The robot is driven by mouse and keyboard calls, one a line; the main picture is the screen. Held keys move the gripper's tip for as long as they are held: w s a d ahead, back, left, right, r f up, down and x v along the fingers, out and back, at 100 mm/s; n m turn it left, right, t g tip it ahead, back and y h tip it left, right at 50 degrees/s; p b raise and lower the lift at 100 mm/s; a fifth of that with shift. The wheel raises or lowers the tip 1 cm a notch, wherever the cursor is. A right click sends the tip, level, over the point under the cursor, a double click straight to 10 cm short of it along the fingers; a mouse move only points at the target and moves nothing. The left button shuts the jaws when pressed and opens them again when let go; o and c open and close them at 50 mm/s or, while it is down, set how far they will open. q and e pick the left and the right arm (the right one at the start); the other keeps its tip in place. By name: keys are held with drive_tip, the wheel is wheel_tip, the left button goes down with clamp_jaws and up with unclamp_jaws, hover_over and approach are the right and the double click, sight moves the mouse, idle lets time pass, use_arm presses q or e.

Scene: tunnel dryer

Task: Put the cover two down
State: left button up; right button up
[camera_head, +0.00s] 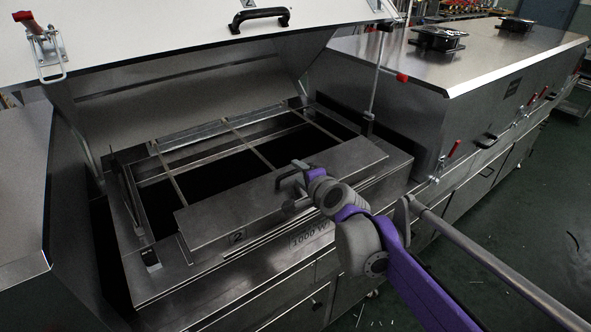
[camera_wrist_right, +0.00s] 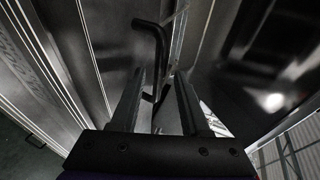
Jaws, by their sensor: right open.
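A large hinged metal cover (camera_head: 180,32) stands raised over the open dryer bay, with a black handle (camera_head: 260,17) and a partly cut-off mark that looks like a 2. Below it, a flat metal panel marked 2 (camera_head: 225,222) lies across the front of the bay, with its own dark handle (camera_head: 284,178). My right gripper (camera_head: 297,190) is at this panel's handle, and its fingers are partly hidden by the wrist. In the right wrist view, the open fingers (camera_wrist_right: 160,85) straddle the lower part of a black handle (camera_wrist_right: 157,45); contact cannot be told. My left gripper is out of view.
The bay's frame (camera_head: 135,210) has crossbars over dark openings. A thin upright rod (camera_head: 376,75) stands at the bay's right side. A closed neighbouring section (camera_head: 450,75) with red-handled latches (camera_head: 450,152) is at right. Green floor (camera_head: 510,240) is free at lower right.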

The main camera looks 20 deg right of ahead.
drive_tip(key=v, duration=0.9)
drive_tip(key=s+a+f+n+g+y, duration=0.1)
drive_tip(key=s+a+f+n+g, duration=0.35)
drive_tip(key=s+f+n, duration=0.55)
drive_tip(key=s+d+f+n+g+h, duration=0.2)
drive_tip(key=s+d+f+n+g, duration=0.1)
drive_tip(key=s+f, duration=0.9)
drive_tip(key=s+n+g+p, duration=0.1)
drive_tip(key=s+n, duration=0.1)
drive_tip(key=s, duration=0.2)
drive_tip(key=shift+d+n+h, duration=0.2)
drive_tip(key=shift+n+h, duration=0.2)
